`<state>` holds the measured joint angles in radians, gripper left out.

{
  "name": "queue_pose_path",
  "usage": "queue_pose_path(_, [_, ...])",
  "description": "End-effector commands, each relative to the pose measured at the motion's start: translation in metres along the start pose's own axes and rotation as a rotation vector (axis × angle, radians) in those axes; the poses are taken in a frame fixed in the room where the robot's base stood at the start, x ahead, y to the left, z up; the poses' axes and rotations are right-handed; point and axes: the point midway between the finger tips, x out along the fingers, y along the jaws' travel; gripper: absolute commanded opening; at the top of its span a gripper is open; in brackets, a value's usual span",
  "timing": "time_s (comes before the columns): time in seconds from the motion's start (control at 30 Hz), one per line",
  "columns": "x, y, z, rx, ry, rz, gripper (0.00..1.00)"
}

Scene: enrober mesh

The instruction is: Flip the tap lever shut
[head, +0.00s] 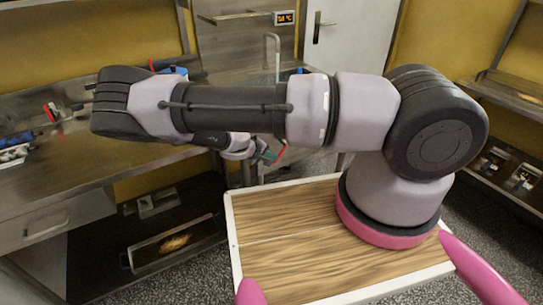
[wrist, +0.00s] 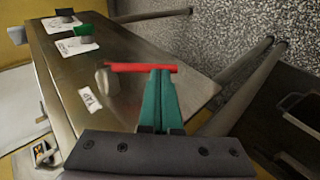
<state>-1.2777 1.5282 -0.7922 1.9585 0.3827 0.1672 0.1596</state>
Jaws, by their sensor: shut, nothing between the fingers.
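The tap lever (wrist: 128,67) is a red bar in the wrist view. It lies roughly level across the picture, from a grey rounded tap body (wrist: 106,76) to above my fingertips. A white label reading TAP (wrist: 91,97) is on the metal top beside it. My gripper (wrist: 160,72) has teal fingers that are shut together with nothing between them. Their tips overlap the lever's right part in the picture; I cannot tell whether they touch it. In the head view my gripper (head: 271,156) is low behind my arm, with the red lever (head: 282,152) by its tips.
A black knob (wrist: 65,12) and a green knob (wrist: 83,32) stand with white labels farther along the metal counter (wrist: 130,55). Metal legs and speckled floor (wrist: 215,40) lie beyond its edge. A shallow tray (head: 175,242) sits low at the left.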

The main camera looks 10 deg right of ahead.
Motion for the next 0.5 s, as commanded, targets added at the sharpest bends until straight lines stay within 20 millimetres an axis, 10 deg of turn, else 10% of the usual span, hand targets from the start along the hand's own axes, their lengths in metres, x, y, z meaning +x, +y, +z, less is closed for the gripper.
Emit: queue_pose_path(0.5, [0.019,-0.005,0.004,-0.033,0.003,0.135,0.00])
